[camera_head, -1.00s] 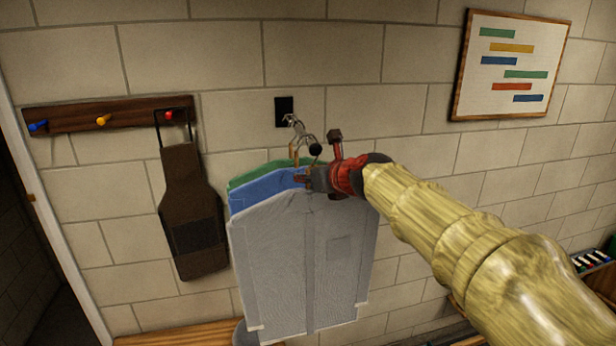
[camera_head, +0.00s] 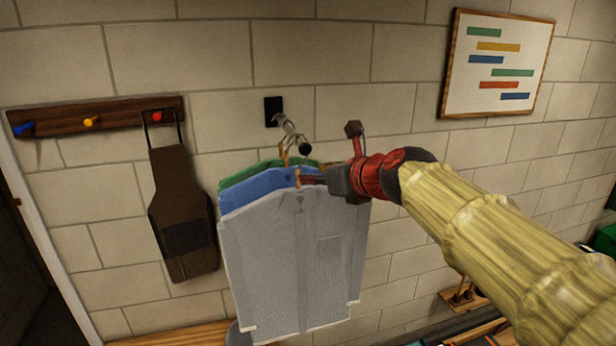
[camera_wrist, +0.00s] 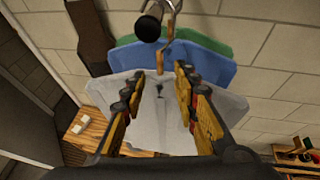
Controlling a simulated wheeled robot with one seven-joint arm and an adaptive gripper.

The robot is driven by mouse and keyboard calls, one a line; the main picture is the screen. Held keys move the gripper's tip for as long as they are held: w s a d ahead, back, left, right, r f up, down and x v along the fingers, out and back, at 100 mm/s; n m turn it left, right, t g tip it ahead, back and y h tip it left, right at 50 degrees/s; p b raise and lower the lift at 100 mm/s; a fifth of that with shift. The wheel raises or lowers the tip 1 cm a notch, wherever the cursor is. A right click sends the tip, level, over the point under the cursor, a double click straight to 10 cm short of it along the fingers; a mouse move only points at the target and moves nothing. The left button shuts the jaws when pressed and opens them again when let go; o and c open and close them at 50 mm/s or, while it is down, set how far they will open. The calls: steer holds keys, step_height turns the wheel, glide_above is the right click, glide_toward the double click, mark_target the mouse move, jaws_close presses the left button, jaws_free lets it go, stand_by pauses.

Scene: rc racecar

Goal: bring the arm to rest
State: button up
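My gripper (camera_head: 310,181) is in front of the grey shirt (camera_head: 290,265), close to its collar. In the wrist view my gripper (camera_wrist: 160,80) is open, with a clear gap between its fingers. The grey shirt (camera_wrist: 160,130) shows beyond that gap, and nothing is seen pinched. The shirt hangs on a hanger from a metal wall rod (camera_head: 290,130) with a dark round end. A blue shirt (camera_head: 255,187) and a green shirt (camera_head: 240,172) hang behind it. Whether a fingertip touches the hanger is unclear.
A brown apron (camera_head: 180,220) hangs from a peg rack (camera_head: 60,118) at the left. A framed board (camera_head: 500,62) is on the wall at the upper right. A wooden bench (camera_head: 170,334) is below the shirts. The wall right of the shirts is clear.

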steer(key=s+d+f+n+g+h, duration=0.2)
steer(key=s+d+f+n+g, duration=0.15)
steer(key=s+f+n, duration=1.15)
steer(key=s+d+f+n+g+h, duration=0.1)
steer(key=s+d+f+n, duration=0.2)
steer(key=s+d+n, duration=0.1)
steer(key=s+d+f+n+g+h+b, duration=0.1)
steer(key=s+d+f+n, duration=0.3)
steer(key=s+n, duration=0.2)
steer(key=s+d+f+n+g+h, duration=0.1)
steer(key=s+d+f+n+h, duration=0.1)
steer(key=s, duration=0.6)
steer(key=d+f+n, duration=0.1)
steer(key=d+n, duration=0.1)
steer(key=n, duration=0.1)
steer(key=shift+s+d+f, duration=0.2)
steer(key=shift+d+f, duration=0.1)
steer(key=shift+d, duration=0.05)
steer(key=shift+a, duration=0.1)
